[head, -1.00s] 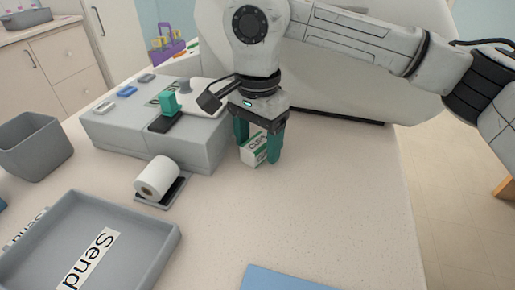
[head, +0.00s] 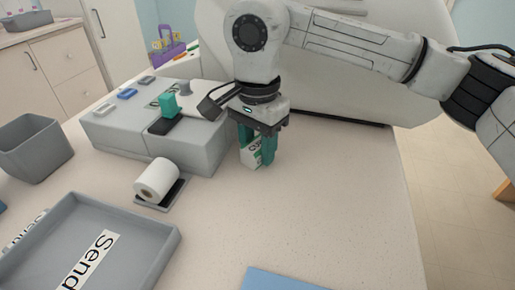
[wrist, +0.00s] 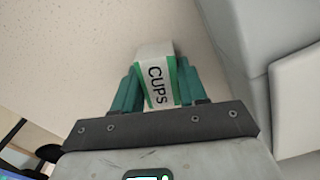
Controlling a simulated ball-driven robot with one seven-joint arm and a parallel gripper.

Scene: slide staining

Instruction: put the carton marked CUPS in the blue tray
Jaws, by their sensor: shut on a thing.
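The carton marked CUPS (wrist: 158,78) is white with green edges and sits between the two green fingers of my gripper (wrist: 155,90) in the wrist view. In the head view the carton (head: 251,155) is partly hidden by the fingers of my gripper (head: 257,150), which is shut on it. The carton is at or just above the table, right of the grey machine; I cannot tell whether it touches the table. A blue flat thing (head: 280,280), perhaps part of the blue tray, shows at the bottom edge of the head view, mostly cut off.
A grey machine (head: 205,150) with a green part on top stands just left of my gripper. A paper roll (head: 158,178) on a holder, a grey tray (head: 150,262) labelled Send and a grey bin (head: 35,145) are further left. The table's middle and right are clear.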

